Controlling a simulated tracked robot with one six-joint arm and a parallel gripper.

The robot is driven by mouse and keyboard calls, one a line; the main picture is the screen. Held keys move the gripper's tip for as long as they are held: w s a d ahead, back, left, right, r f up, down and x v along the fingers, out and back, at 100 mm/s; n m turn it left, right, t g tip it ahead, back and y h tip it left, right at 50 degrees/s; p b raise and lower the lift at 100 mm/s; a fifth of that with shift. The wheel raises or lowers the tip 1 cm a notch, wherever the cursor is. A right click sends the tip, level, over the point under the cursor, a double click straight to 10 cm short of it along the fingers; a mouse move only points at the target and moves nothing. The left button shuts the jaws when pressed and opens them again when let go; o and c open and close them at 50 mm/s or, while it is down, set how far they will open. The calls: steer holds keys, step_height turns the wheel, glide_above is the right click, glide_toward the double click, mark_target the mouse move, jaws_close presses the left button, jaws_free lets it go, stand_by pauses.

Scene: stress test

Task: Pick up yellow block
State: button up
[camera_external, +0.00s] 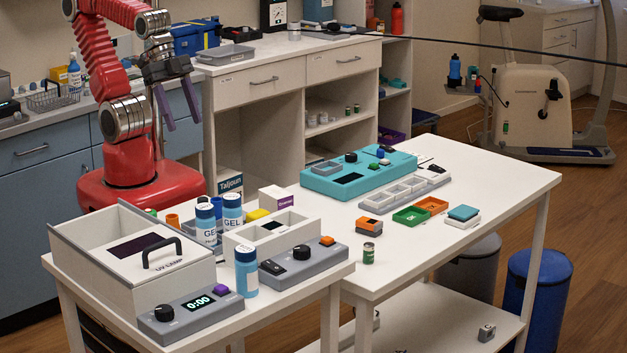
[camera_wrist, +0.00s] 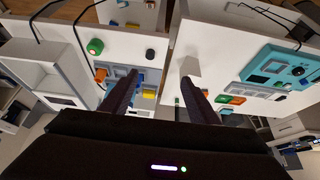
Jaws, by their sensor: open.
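A yellow block (camera_external: 257,214) lies on the near white table, behind a white open box (camera_external: 273,234) and beside the blue-and-white GEL bottles (camera_external: 232,212). Its lower part is hidden by the box. In the wrist view a small yellow patch (camera_wrist: 149,94), likely this block, shows between my fingers. My gripper (camera_external: 182,124) is open and empty, high above and behind the table, its dark fingers pointing down. The fingers also show in the wrist view (camera_wrist: 160,80), apart with nothing between them.
A UV lamp box (camera_external: 120,246) stands at the table's left. A small box (camera_external: 276,198) stands close behind the yellow block. The grey control box (camera_external: 303,265) is in front.

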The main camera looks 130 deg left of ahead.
steer(key=shift+c, duration=0.3)
steer(key=w+a+f+n+g+h, duration=0.1)
steer(key=w+f+n+g+h, duration=0.2)
steer(key=w+n+h, duration=0.45)
steer(key=w+a+f+n+g+h, duration=0.1)
steer(key=w+f+n+g+h, duration=0.3)
steer(key=w, duration=0.6)
steer(key=w+a+f+n+t+h, duration=0.2)
steer(key=w+a+f+n, duration=0.1)
steer(key=a, duration=0.3)
steer(key=w+a+f+n+t+h, duration=0.2)
steer(key=w+a+f+n, duration=0.2)
steer(key=w+a+n, duration=0.1)
steer(key=shift+w+a+n+t, duration=0.3)
steer(key=shift+w+a+n, duration=0.1)
steer(key=shift+a, duration=0.15)
steer(key=shift+d+f+h, duration=0.1)
steer(key=shift+d+h, duration=0.05)
steer(key=shift+h, duration=0.1)
steer(key=x, duration=0.8)
steer(key=shift+d, duration=0.15)
